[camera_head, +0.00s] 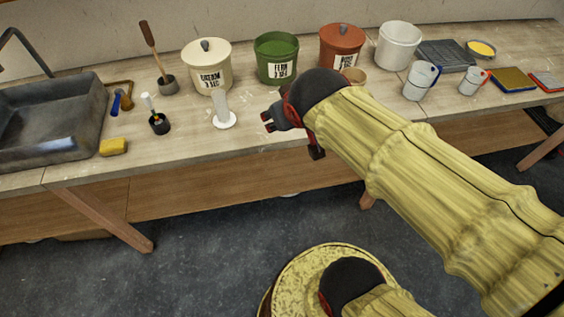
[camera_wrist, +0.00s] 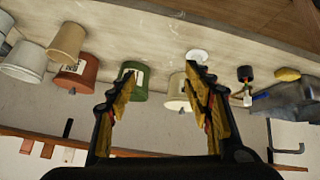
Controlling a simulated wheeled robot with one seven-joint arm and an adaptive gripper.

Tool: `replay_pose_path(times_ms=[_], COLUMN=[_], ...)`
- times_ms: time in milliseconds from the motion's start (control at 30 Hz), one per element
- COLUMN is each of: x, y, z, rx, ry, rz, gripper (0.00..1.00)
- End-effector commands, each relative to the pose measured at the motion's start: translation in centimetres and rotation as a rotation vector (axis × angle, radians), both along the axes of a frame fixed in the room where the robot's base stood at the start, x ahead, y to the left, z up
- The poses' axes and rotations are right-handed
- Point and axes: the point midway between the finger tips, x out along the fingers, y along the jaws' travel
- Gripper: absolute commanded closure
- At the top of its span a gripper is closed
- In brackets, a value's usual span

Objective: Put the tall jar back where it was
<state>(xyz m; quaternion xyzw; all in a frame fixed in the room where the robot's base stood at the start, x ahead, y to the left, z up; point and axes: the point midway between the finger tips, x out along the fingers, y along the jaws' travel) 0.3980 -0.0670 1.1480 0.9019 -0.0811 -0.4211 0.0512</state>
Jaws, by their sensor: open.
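My gripper (camera_head: 291,136) is open and empty at the front of the bench, right of a slim clear-white cylinder on a round white foot (camera_head: 223,110). Its spread fingers (camera_wrist: 158,68) show in the wrist view. Behind stand a cream lidded jar (camera_head: 207,67), an open-looking green jar (camera_head: 277,58), a red-brown lidded jar (camera_head: 342,45) and a plain white jar (camera_head: 398,46). I cannot tell for sure which is the tall jar. In the upside-down wrist view, the green jar (camera_wrist: 139,86) and cream jar (camera_wrist: 174,97) show between the fingers.
A grey sink (camera_head: 50,120), yellow sponge (camera_head: 113,147) and dark brush pot (camera_head: 159,124) are at the left. A tan cup (camera_head: 355,77) stands behind my arm. White mugs (camera_head: 420,80) and a grey tray (camera_head: 445,55) are at the right.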

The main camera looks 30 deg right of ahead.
Motion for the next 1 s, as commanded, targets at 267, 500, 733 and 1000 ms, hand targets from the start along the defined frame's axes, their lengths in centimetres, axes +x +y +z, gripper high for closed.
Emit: replay_pose_path(times_ms=[267,500,733,1000], x=[-9.7,-10.4,-10.3,-10.3], y=[6.4,6.8,6.7,6.7], z=[-2.3,-2.5,-2.5,-2.5], rx=[0.162,0.172,0.172,0.172], ry=[0.189,0.206,0.205,0.205], rz=[0.082,0.089,0.088,0.088], gripper=[0.49,0.49,0.49,0.49])
